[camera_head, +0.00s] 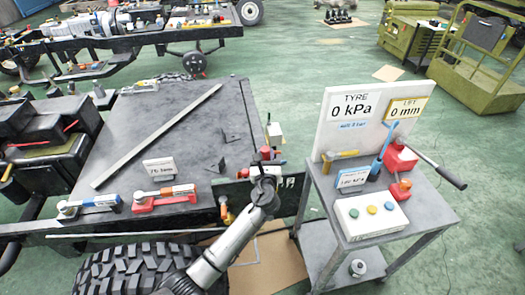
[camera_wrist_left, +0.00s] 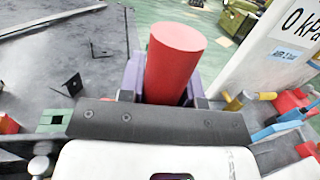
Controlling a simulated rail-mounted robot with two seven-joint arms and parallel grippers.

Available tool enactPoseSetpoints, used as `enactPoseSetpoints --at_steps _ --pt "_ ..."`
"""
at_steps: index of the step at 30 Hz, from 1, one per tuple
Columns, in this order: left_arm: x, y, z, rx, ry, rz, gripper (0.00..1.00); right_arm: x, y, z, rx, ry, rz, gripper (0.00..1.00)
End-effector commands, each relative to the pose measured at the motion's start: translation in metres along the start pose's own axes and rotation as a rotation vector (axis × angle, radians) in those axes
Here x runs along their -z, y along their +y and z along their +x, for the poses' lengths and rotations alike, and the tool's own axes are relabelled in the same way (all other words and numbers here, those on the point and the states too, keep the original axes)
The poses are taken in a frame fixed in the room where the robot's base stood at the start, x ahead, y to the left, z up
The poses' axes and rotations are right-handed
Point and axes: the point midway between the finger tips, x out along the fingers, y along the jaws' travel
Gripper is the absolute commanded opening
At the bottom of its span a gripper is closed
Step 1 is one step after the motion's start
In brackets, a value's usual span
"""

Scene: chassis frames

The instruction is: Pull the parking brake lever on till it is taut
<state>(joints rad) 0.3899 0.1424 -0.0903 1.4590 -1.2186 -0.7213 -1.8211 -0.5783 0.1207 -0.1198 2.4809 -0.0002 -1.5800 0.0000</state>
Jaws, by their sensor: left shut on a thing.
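My left gripper (camera_head: 266,160) is at the right edge of the grey chassis deck, its arm coming up from the bottom. In the left wrist view, its two fingers (camera_wrist_left: 164,92) are shut on a red cylindrical grip (camera_wrist_left: 172,62), which stands up between them and looks like the parking brake lever's handle. In the head view only a little red (camera_head: 265,153) shows at the fingertips. The lever's lower part and pivot are hidden behind the gripper. My right gripper is not in view.
A cart (camera_head: 440,208) to the right carries gauge boards reading 0 kPa and 0 mm, a button box (camera_head: 349,222) and levers. Red (camera_head: 165,201) and blue (camera_head: 88,206) levers lie along the deck's front edge. A tyre (camera_head: 120,270) is below.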

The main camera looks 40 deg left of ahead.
Motion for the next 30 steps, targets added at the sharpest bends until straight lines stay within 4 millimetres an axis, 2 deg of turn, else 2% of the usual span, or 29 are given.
enactPoseSetpoints --at_steps 11,12,19,26,30 --pt "0.001 0.0 -0.002 0.005 0.0 -0.01 0.0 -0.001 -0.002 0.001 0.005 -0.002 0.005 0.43" --pt "0.001 0.0 -0.002 0.005 0.0 -0.01 0.35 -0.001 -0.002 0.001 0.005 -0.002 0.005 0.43" --pt "0.001 0.0 -0.002 0.006 -0.001 -0.01 0.57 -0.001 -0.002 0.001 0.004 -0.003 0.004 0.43" --pt "0.001 0.0 -0.002 0.006 -0.001 -0.01 0.57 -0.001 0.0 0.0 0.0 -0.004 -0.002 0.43" --pt "0.001 0.0 -0.012 0.007 0.0 -0.01 0.57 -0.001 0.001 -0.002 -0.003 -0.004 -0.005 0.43"
